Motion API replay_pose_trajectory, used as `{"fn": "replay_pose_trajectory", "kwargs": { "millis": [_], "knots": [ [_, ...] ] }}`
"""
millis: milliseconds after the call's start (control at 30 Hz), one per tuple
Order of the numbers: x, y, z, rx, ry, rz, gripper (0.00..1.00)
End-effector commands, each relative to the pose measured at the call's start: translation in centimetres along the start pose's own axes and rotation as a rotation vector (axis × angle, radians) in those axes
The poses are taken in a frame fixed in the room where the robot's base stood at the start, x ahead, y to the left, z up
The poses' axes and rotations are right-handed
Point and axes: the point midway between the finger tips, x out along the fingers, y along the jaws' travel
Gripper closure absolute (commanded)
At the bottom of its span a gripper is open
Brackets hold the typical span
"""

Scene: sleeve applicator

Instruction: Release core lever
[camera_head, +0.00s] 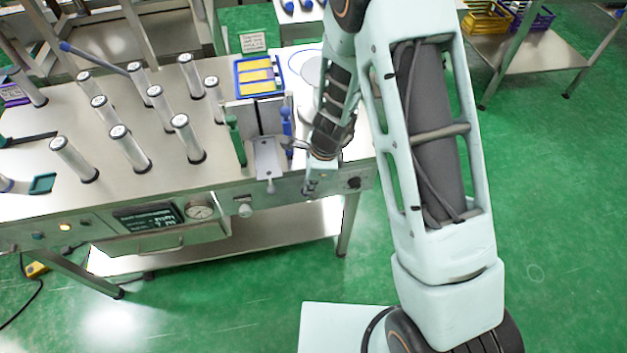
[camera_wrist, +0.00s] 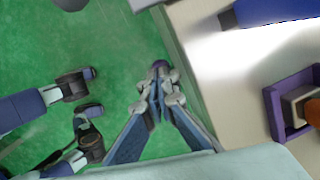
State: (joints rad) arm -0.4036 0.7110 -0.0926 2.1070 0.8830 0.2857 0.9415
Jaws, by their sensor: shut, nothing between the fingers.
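The steel bench (camera_head: 150,190) has a flat metal plate (camera_head: 267,160) at its front edge, with a narrow tab (camera_head: 270,186) hanging down over the front panel. A green handle (camera_head: 236,142) stands left of the plate and a blue handle (camera_head: 287,128) right of it. I cannot tell which part is the core lever. My gripper (camera_head: 308,188) is shut and empty at the bench's front, right of the tab. In the wrist view my gripper (camera_wrist: 157,84) has its fingertips together by the bench edge, close to a small dark purple rounded part (camera_wrist: 160,65). Contact cannot be told.
Several upright clear cylinders (camera_head: 130,150) stand on the bench's left. A blue tray with yellow pads (camera_head: 258,76) lies behind the plate. The front panel carries a gauge (camera_head: 200,212), a display (camera_head: 148,217) and a black knob (camera_head: 354,183). Green floor is open at right.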

Motion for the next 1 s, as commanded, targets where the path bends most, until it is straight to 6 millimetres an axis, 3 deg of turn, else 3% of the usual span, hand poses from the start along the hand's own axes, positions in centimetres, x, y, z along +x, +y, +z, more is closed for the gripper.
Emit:
{"fn": "replay_pose_trajectory", "kwargs": {
  "millis": [600, 1000],
  "knots": [
    [2.9, 0.9, 3.8, -0.001, -0.002, 0.001, 1.00],
    [4.8, 1.4, 5.0, -0.001, -0.002, 0.001, 1.00]
  ]
}}
